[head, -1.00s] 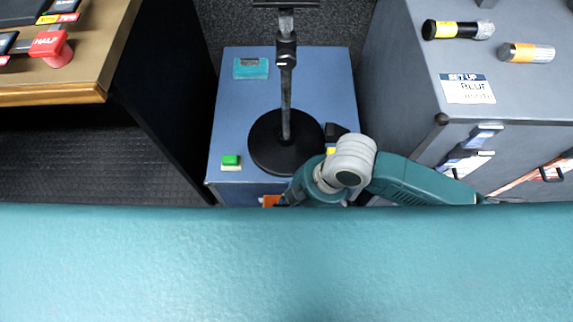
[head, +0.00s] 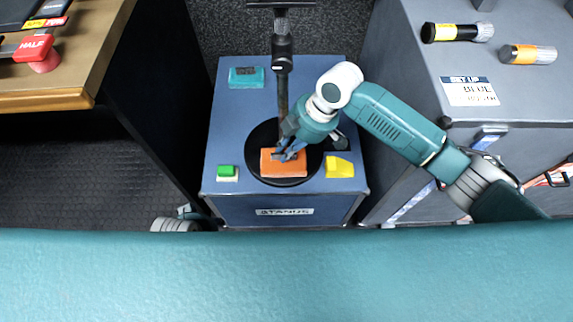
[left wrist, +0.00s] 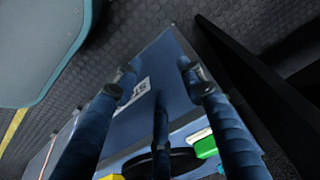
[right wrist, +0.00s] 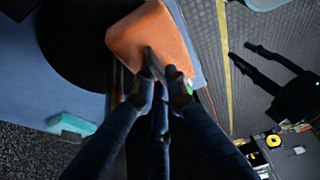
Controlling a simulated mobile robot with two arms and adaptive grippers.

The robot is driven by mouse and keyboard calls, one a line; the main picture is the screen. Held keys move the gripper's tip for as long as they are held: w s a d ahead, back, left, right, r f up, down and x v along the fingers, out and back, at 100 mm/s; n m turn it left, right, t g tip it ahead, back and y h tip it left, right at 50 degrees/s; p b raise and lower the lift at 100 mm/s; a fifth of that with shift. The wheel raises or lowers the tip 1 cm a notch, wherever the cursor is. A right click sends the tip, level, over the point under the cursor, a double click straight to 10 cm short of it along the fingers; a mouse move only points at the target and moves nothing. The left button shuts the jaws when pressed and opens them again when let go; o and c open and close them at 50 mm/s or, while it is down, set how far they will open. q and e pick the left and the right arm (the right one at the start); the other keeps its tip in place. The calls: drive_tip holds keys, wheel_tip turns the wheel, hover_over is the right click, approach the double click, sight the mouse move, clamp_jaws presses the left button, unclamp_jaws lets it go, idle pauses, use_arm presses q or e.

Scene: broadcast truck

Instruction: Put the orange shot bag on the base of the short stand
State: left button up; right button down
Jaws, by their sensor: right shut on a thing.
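The orange shot bag (head: 284,169) is over the front part of the black round base (head: 261,135) of the short stand (head: 283,72). My right gripper (head: 290,153) is shut on the bag from above. In the right wrist view the fingertips (right wrist: 155,75) pinch the bag (right wrist: 150,35), with the black base (right wrist: 70,45) beside and behind it. I cannot tell whether the bag touches the base. My left gripper (left wrist: 158,78) is open and empty, in front of the blue case. Part of the bag's top is hidden by the right fingers.
The stand is on a blue case (head: 225,130). A yellow block (head: 340,167) lies right of the base, a green-topped block (head: 227,172) left, and a teal box (head: 246,77) at back left. A grey case (head: 410,70) is at right, a wooden desk (head: 95,60) at left.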

drive_tip(key=shift+w+a, duration=0.1)
drive_tip(key=shift+w, duration=0.1)
wheel_tip(320, 180, down, 3)
drive_tip(key=shift+r+b, duration=0.15)
drive_tip(key=shift+b, duration=0.35)
drive_tip(key=shift+f, duration=0.25)
use_arm(q)
wheel_tip(320, 180, up, 4)
drive_tip(key=shift+r, duration=0.1)
use_arm(e)
drive_tip(key=c, duration=2.2)
unclamp_jaws()
drive_tip(key=shift+f, duration=0.25)
drive_tip(key=o, duration=0.4)
drive_tip(key=shift+s, duration=0.1)
use_arm(q)
drive_tip(key=shift+s, duration=0.1)
use_arm(e)
drive_tip(key=shift+o, duration=0.2)
